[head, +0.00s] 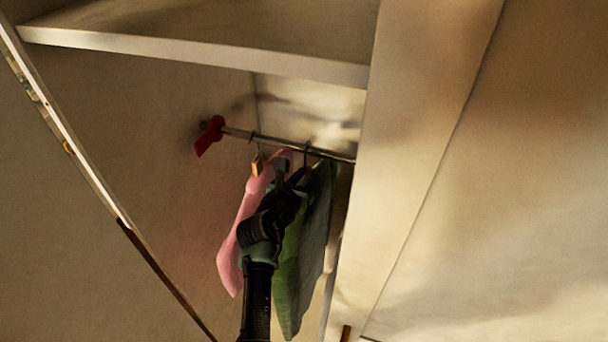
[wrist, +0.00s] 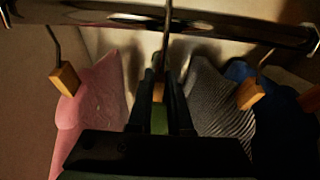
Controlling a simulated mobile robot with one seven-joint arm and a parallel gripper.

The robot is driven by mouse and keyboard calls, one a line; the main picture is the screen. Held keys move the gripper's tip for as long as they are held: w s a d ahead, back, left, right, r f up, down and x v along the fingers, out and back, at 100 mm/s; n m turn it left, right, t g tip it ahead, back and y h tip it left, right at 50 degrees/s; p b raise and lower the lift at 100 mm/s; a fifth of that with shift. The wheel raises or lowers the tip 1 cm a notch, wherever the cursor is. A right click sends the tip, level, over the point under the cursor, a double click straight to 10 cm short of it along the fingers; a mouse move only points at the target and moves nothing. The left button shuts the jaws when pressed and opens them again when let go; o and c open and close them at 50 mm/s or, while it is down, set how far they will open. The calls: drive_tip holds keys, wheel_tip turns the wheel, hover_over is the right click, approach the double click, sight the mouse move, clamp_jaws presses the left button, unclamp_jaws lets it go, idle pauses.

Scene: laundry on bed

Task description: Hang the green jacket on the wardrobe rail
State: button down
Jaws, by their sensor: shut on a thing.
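The green jacket (head: 288,285) hangs down beside my arm in the wardrobe; in the wrist view only a strip of green (wrist: 159,121) shows between the fingers. My gripper (wrist: 161,84) is shut on the hanger of the green jacket, at its wooden part just under the hook. In the head view my gripper (head: 283,178) is just below the wardrobe rail (head: 270,140). The rail (wrist: 225,31) crosses the top of the wrist view. The hanger's metal hook (wrist: 167,38) rises to the rail and crosses in front of it. Its tip is cut off, so I cannot tell whether it rests on the rail.
A pink garment (head: 231,240) hangs left of my gripper. A grey striped garment (wrist: 215,105) and a blue garment (wrist: 270,110) hang to the right. A shelf (head: 200,55) lies above the rail, and a wardrobe side panel (head: 400,150) stands at the right. A red piece (head: 208,136) is at the rail's left end.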

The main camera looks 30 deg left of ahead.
drive_tip(key=shift+r, duration=0.25)
drive_tip(key=c, duration=0.8)
unclamp_jaws()
drive_tip(key=shift+c, duration=0.2)
drive_tip(key=shift+o, duration=0.4)
drive_tip(key=shift+s+f, duration=0.1)
drive_tip(key=shift+f, duration=0.35)
drive_tip(key=v, duration=1.3)
drive_tip(key=shift+r+b, duration=0.3)
drive_tip(key=shift+b, duration=0.15)
